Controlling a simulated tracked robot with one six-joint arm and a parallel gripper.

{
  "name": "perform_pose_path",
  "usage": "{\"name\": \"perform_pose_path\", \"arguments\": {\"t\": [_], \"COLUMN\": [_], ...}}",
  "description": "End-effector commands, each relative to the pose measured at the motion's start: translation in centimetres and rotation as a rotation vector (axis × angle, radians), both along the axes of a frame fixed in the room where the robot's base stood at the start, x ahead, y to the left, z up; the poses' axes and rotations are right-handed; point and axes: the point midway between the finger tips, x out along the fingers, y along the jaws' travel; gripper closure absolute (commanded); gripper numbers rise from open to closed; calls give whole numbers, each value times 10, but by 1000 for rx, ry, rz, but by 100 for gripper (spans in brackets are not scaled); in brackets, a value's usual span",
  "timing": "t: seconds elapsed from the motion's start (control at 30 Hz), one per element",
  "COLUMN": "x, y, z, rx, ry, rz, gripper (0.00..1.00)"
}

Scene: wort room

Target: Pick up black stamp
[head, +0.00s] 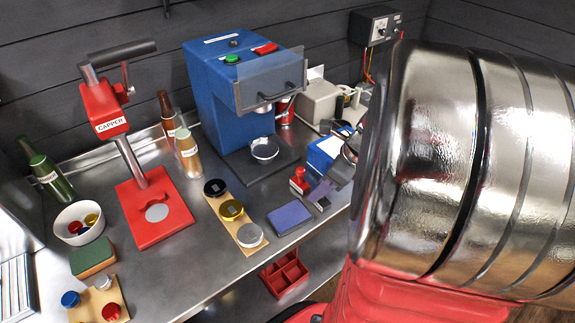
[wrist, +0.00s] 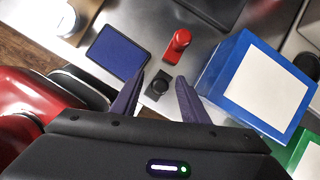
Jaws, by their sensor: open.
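The black stamp (wrist: 157,88) stands on the metal bench and shows in the wrist view between the two dark purple fingers of my gripper (wrist: 160,76). The fingers are apart with nothing gripped, and the stamp shows a round knob on a dark base. How far the fingertips are above it is hard to tell. In the head view my gripper (head: 321,191) hangs over the bench, and the black stamp (head: 323,204) is small and partly hidden by a finger.
A red stamp (wrist: 176,45) stands close beyond the black one. A blue ink pad (wrist: 118,50) lies to the left, and a blue box with a white top (wrist: 257,85) is close at the right.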

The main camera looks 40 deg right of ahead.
Motion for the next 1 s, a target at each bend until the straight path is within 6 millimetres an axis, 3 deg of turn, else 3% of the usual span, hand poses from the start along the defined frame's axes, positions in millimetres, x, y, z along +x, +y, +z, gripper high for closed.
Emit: {"name": "perform_pose_path", "arguments": {"t": [0.5,1.0], "x": [0,0], "y": [0,0], "z": [0,0], "rx": [0,0], "ry": [0,0], "rz": [0,0], "gripper": [59,94]}}
